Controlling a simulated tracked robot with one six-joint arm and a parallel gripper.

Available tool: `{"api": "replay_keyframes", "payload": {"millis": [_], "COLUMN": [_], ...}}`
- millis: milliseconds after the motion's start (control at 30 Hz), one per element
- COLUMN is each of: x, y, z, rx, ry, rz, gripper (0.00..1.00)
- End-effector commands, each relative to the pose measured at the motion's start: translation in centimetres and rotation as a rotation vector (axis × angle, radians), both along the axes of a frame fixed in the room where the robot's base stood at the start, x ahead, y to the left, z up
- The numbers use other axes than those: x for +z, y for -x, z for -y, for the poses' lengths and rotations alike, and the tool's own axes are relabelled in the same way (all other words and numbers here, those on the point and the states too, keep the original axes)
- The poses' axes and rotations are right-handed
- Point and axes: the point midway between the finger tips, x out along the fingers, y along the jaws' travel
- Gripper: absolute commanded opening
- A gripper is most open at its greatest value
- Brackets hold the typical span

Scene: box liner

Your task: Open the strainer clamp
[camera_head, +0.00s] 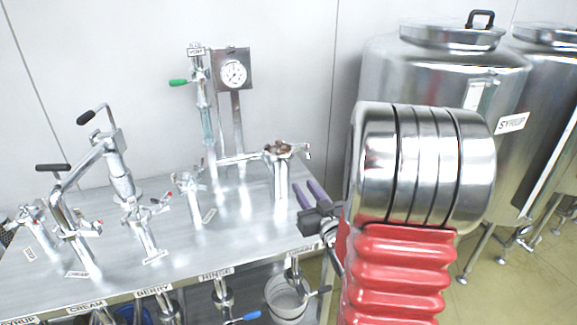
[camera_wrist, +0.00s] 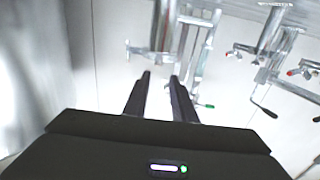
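No fitting in view carries a readable strainer label, so I cannot tell for sure which clamp is the strainer's. The nearest clamped fitting (camera_head: 281,150) tops a short steel post at the bench's right end. It has brownish parts on top and a small red-tipped lever at its right. My gripper (camera_head: 307,185) is right of and below this fitting, apart from it. In the wrist view my gripper (camera_wrist: 161,76) has two dark fingers apart with nothing between them. A steel post (camera_wrist: 162,25) stands beyond the fingertips.
The steel bench (camera_head: 235,215) holds several valve posts. A gauge (camera_head: 233,73) and a green-handled valve (camera_head: 180,82) stand at the back. A black-handled valve (camera_head: 88,115) is at left. Large tanks (camera_head: 450,85) stand at right. A bucket (camera_head: 287,298) sits below the bench.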

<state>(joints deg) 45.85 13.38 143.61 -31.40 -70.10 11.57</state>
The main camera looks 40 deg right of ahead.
Motion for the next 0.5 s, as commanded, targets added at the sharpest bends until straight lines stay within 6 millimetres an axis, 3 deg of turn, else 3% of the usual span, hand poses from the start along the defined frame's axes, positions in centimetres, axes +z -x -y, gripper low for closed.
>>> {"api": "replay_keyframes", "payload": {"millis": [500], "x": [-0.01], "y": [-0.98], "z": [0.30], "rx": [0.001], "ry": [-0.003], "rz": [0.001], "gripper": [0.24]}}
